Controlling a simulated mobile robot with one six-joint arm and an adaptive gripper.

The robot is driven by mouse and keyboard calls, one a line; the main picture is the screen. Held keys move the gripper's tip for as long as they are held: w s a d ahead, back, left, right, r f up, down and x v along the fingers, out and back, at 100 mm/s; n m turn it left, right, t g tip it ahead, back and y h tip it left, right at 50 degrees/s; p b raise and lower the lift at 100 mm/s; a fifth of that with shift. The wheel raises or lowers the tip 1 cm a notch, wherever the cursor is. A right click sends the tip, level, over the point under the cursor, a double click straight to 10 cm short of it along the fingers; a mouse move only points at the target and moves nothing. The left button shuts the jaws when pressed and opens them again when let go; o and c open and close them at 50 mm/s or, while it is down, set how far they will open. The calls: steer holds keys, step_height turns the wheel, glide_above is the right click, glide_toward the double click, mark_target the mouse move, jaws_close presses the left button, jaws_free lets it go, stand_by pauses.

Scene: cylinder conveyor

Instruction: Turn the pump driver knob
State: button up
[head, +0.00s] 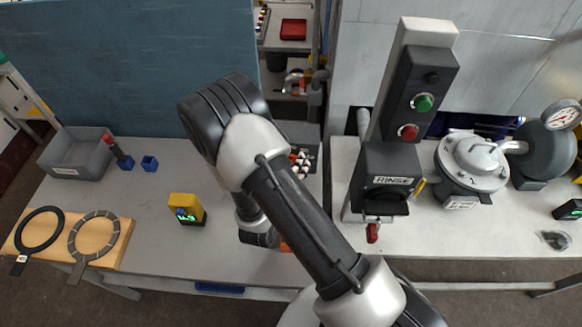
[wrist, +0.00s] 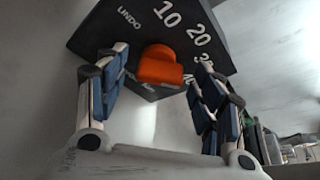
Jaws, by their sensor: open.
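In the wrist view, an orange knob (wrist: 160,66) sits on a dark dial face (wrist: 205,12) printed with numbers such as 10 and 20. My gripper (wrist: 163,62) is open and empty, with one finger to the left of the knob and one to the right. The fingertips reach up beside the knob, and gaps show on both sides. In the head view my arm hides the gripper and most of the pump driver; a small orange patch shows beside the arm, and I cannot tell what it is.
On the left table are a yellow device (head: 187,208), a grey bin (head: 75,154), a blue block (head: 149,163) and a wooden board (head: 118,243) with two rings. On the right stand a black RINSE unit (head: 388,162), a silver lidded vessel (head: 474,163) and a gauge (head: 562,115).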

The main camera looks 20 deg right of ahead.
steer(key=shift+r, duration=5)
